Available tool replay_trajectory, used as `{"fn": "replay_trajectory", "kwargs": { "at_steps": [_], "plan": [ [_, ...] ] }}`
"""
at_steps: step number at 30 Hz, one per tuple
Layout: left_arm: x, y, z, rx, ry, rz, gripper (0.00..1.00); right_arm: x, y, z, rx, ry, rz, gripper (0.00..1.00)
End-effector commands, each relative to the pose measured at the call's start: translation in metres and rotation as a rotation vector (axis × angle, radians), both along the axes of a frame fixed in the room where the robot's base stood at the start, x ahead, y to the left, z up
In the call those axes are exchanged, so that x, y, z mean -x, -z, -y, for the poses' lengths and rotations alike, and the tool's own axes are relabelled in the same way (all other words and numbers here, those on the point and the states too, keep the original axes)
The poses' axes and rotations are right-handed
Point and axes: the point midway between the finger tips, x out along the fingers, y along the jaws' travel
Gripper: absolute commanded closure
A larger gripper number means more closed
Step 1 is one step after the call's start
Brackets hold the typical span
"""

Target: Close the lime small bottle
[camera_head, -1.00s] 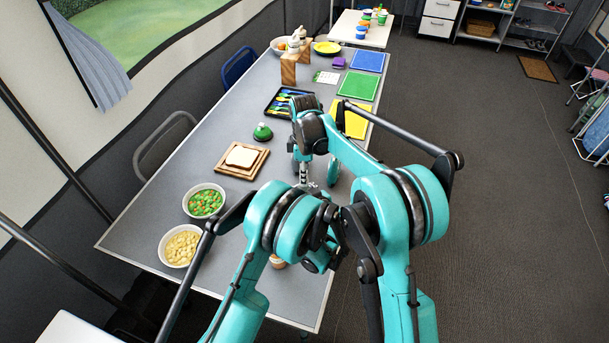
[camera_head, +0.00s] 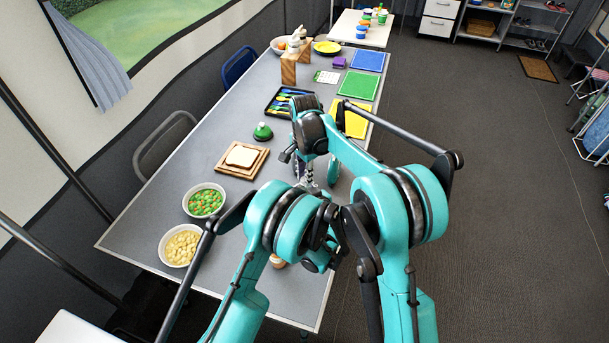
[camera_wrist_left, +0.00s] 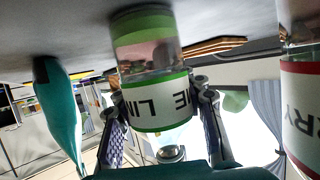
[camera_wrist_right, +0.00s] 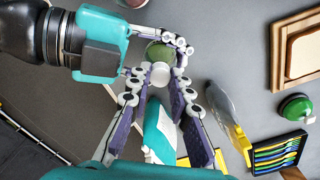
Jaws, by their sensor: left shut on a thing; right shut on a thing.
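The lime small bottle (camera_wrist_left: 160,108) has a clear body, green bands and a white label with "LIME" in part. My left gripper (camera_wrist_left: 163,108) is shut around its label, a finger on each side. In the right wrist view the left gripper comes from the left around the bottle's round green part (camera_wrist_right: 158,52). My right gripper (camera_wrist_right: 161,78) is shut on a small white cap (camera_wrist_right: 160,74), right beside that green part. Whether the cap is seated on the bottle is hidden. In the head view my arms mostly cover both grippers and the bottle.
A bottle with a red-edged label (camera_wrist_left: 302,105) stands close beside the lime bottle. A green bell (camera_head: 262,132), cutlery tray (camera_head: 270,112), bread board (camera_head: 223,169) and two food bowls lie left of my arms.

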Motion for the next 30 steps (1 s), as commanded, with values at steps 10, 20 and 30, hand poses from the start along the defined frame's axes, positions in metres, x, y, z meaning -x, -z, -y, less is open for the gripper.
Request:
{"fn": "replay_trajectory", "kwargs": {
  "at_steps": [10,20,30],
  "plan": [
    [0.000,0.000,0.000,0.000,0.000,0.000,1.00,-0.001,0.000,0.000,0.000,0.161,0.002,0.60],
    [0.000,0.000,0.000,0.000,0.000,0.000,1.00,0.000,-0.003,0.000,0.000,0.159,0.001,0.60],
    [0.000,0.000,0.000,0.000,0.000,0.000,1.00,0.000,-0.042,0.000,0.000,0.158,0.001,0.60]
  ]
}}
